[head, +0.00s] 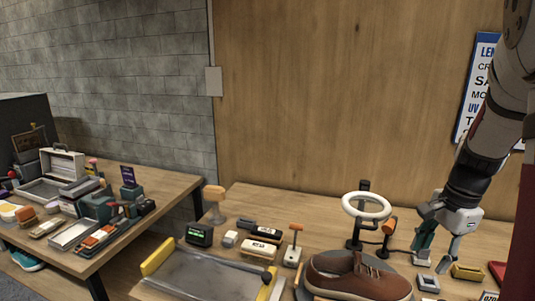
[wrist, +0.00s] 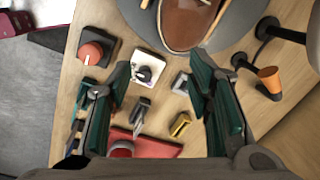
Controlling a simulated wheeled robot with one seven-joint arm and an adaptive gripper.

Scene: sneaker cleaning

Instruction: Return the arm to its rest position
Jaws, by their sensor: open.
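My gripper (head: 436,260) hangs pointing down over the right part of the wooden table in the head view. Its two green-padded fingers are spread apart, and in the wrist view the space between the fingertips (wrist: 159,72) holds nothing. Small items show beneath the gap there, including a white block with a dark knob (wrist: 147,66) and a yellow piece (wrist: 180,124). The brown sneaker (head: 352,276) lies left of my gripper, apart from it. Its toe (wrist: 187,24) shows at the top of the wrist view.
A ring lamp (head: 367,207) and an orange-headed tool (head: 388,230) stand just left of my gripper. A yellow-ended tray (head: 212,272) lies further left. A second table (head: 178,188) holds several items. A wooden panel (head: 330,100) and a sign (head: 480,85) are behind.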

